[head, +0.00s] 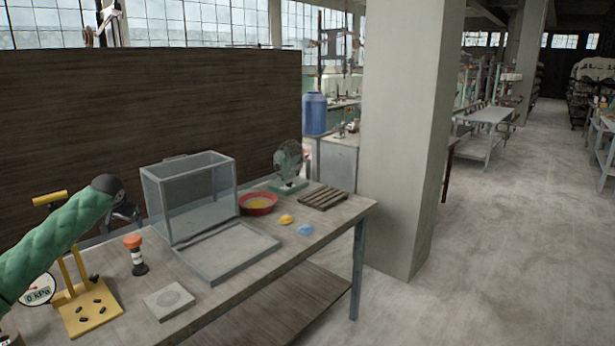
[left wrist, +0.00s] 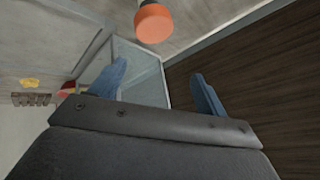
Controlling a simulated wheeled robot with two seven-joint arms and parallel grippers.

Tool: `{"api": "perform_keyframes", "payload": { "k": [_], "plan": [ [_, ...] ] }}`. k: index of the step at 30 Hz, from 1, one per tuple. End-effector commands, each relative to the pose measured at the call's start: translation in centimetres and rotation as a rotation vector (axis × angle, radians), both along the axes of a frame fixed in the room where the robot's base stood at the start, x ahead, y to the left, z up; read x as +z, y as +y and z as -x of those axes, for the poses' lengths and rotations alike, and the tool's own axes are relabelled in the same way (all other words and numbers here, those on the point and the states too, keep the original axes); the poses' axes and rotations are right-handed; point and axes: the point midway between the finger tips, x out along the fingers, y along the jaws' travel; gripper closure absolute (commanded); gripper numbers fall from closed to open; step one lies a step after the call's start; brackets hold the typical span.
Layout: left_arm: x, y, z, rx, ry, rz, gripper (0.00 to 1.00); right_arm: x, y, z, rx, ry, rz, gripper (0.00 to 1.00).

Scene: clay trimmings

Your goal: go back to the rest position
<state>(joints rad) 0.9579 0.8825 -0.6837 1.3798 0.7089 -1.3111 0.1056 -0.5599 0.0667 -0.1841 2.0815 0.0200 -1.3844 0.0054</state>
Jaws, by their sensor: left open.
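My left gripper (head: 126,213) is dark and hangs at the end of my green-sleeved arm, over the back left of the workbench. It is left of the clear-walled box and behind the orange-capped dark object (head: 135,254). In the left wrist view its two blue fingers (left wrist: 160,88) stand apart with nothing between them. The orange cap (left wrist: 154,23) shows just beyond them there, apart from the fingers. My right gripper is in neither view.
The workbench (head: 335,218) holds a clear-walled box (head: 195,200), a red bowl (head: 258,204), yellow (head: 286,219) and blue (head: 305,230) lumps, a slatted rack (head: 322,198), a square plate (head: 169,301) and a yellow stand (head: 88,312) by my arm. A dark panel (head: 150,120) rises behind.

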Motion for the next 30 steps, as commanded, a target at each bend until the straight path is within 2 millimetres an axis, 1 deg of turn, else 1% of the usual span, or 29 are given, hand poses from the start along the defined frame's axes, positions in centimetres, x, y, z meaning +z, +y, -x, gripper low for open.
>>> {"api": "perform_keyframes", "payload": {
  "k": [1, 3, 5, 6, 8, 10, 13, 17, 18, 20, 21, 23, 24, 26, 30],
  "plan": [
    [1.2, -1.4, -0.2, -0.022, -0.023, -0.028, 0.25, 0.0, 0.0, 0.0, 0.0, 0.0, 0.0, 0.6],
    [3.0, -3.0, -0.5, -0.047, -0.055, -0.061, 0.25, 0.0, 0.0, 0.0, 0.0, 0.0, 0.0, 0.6],
    [4.1, -4.5, -0.6, -0.067, -0.08, -0.089, 0.25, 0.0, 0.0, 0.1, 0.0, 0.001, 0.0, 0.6],
    [4.6, -5.7, -0.6, -0.083, -0.097, -0.106, 0.25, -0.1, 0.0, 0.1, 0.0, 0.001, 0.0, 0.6],
    [5.0, -7.7, -0.5, -0.108, -0.119, -0.131, 0.25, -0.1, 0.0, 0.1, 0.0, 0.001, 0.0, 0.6],
    [5.0, -10.1, -0.2, -0.135, -0.14, -0.154, 0.25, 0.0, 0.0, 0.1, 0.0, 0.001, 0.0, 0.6],
    [4.1, -13.3, 0.4, -0.167, -0.162, -0.177, 0.25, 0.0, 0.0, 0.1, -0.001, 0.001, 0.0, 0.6],
    [2.1, -17.3, 1.7, -0.205, -0.182, -0.192, 0.25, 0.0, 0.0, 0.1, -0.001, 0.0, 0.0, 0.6],
    [1.3, -18.6, 2.2, -0.217, -0.186, -0.195, 0.25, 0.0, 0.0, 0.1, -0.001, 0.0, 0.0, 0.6],
    [-0.2, -20.5, 3.1, -0.232, -0.193, -0.194, 0.25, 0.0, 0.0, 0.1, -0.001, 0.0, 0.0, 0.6],
    [-1.2, -21.7, 3.8, -0.24, -0.195, -0.192, 0.25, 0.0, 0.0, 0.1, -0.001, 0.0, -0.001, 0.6],
    [-2.8, -23.4, 4.9, -0.252, -0.197, -0.186, 0.25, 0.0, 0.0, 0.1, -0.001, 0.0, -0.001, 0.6],
    [-3.9, -24.5, 5.6, -0.258, -0.197, -0.181, 0.25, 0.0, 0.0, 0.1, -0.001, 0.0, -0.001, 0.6],
    [-5.5, -25.9, 6.8, -0.264, -0.196, -0.172, 0.25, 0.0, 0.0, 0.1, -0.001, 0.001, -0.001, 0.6],
    [-9.4, -28.8, 9.8, -0.274, -0.187, -0.143, 0.25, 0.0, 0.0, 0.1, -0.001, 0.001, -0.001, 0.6]
  ]
}}
